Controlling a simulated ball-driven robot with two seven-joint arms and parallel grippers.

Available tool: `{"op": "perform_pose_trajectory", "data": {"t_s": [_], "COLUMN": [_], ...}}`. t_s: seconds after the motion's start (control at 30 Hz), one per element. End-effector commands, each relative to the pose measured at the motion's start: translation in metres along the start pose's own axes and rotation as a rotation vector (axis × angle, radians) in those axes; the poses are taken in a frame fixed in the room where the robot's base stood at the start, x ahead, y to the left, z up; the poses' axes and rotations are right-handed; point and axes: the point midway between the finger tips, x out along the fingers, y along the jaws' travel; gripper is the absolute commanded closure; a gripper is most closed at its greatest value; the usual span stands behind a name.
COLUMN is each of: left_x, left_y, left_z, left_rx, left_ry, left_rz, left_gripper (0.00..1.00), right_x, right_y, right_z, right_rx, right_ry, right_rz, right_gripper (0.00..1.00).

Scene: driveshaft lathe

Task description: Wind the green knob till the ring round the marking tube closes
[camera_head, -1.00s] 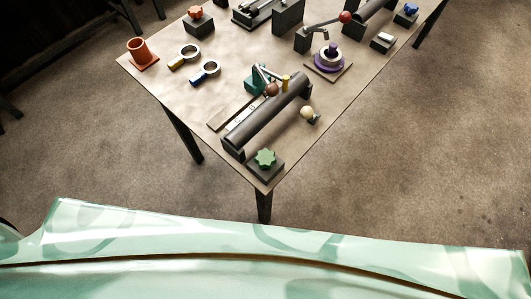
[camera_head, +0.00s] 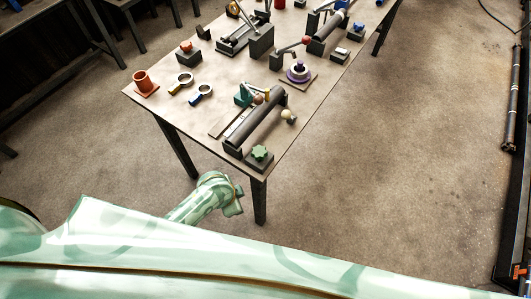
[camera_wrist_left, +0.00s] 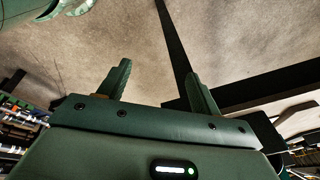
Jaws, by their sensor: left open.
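The green knob (camera_head: 259,152) is a star-shaped knob on a dark block at the table's near corner. Behind it lies a thick dark tube (camera_head: 257,118) on its stand, which may be the marking tube. I cannot make out a ring round it or how far it is closed. My left gripper (camera_wrist_left: 157,72) is open and empty in the left wrist view, with bare floor beyond its fingers. A pale green arm part of mine shows below the table's left edge in the head view. My right gripper is not in view.
The table (camera_head: 165,103) also carries an orange cup (camera_head: 143,83), two small ring clamps, a purple-based piece (camera_head: 298,72) and a lever with a red ball (camera_head: 305,41). A dark table leg (camera_head: 260,200) stands below the knob's corner.

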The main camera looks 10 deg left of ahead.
Motion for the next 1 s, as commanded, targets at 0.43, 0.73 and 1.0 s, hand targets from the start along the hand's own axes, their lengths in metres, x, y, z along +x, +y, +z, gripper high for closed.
{"op": "perform_pose_trajectory", "data": {"t_s": [0.43, 0.73, 1.0], "left_x": [-0.143, -0.215, -0.192], "left_y": [-0.068, -0.123, -0.122], "left_z": [-0.130, -0.162, -0.156], "left_rx": [0.669, 1.172, 1.221], "left_ry": [0.024, -0.076, -0.087], "left_rz": [0.097, 0.237, 0.261], "left_gripper": [0.36, 0.36, 0.36], "right_x": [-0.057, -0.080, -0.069], "right_y": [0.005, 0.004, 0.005], "right_z": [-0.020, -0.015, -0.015], "right_rx": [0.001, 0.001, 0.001], "right_ry": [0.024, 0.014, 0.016], "right_rz": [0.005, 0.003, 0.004], "right_gripper": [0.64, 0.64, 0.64]}}
